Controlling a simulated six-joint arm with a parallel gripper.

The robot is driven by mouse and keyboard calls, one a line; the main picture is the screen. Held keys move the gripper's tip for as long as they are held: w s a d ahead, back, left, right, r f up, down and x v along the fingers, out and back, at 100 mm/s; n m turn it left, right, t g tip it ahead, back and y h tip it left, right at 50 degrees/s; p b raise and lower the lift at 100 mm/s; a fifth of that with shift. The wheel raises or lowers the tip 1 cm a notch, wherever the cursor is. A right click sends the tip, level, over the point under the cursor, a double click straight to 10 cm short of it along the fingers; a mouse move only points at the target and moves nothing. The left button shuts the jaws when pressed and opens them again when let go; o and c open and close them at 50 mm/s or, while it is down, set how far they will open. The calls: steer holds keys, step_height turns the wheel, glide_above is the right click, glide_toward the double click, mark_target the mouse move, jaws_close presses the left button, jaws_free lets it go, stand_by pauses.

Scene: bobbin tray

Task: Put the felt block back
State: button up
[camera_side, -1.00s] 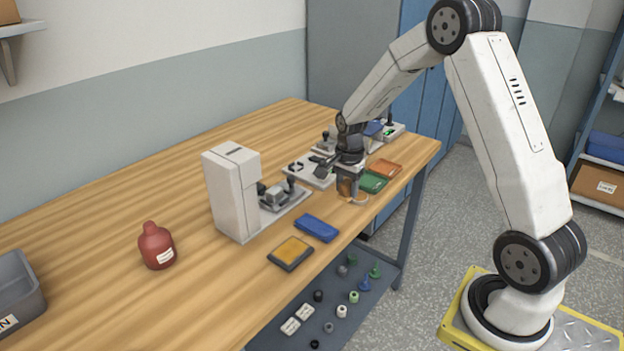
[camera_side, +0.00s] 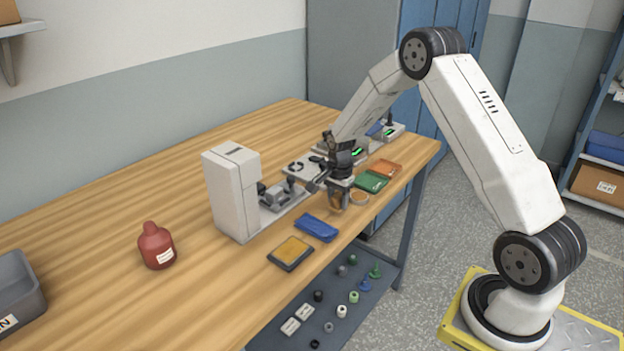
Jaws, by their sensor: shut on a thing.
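My gripper (camera_side: 339,191) is shut on a small tan-brown block (camera_side: 337,201), which I take to be the felt block. The gripper points down and holds the block near the table's front edge, to the right of a blue item (camera_side: 317,228). The jaws partly hide the block, and I cannot tell how high it is above the table. A small round pale-rimmed piece (camera_side: 360,198) lies on the table just right of the block.
A dark-framed yellow pad (camera_side: 290,252) lies front left of the blue item. Green (camera_side: 372,181) and orange (camera_side: 387,169) flat pieces lie to the right. A white machine tower (camera_side: 230,193) and fixtures stand behind. A red bottle (camera_side: 156,245) stands left, with bare table around it.

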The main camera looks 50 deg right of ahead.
mark_target(338, 195)
steer(key=shift+f, duration=0.55)
steer(key=shift+f, duration=0.2)
steer(key=o, duration=1.1)
steer(key=shift+r, duration=0.25)
step_height(338, 195, up, 12)
steer(key=s+a+n+t, duration=0.1)
steer(key=s+a+n, duration=0.4)
steer(key=a+n, duration=0.1)
steer(key=s+a+n, duration=0.6)
steer(key=s+a+n+t, duration=0.1)
steer(key=s+a+n, duration=0.4)
steer(key=a+n, duration=0.1)
steer(key=shift+s+a+f+t, duration=0.25)
steer(key=shift+a+t, duration=0.05)
steer(key=shift+a, duration=0.1)
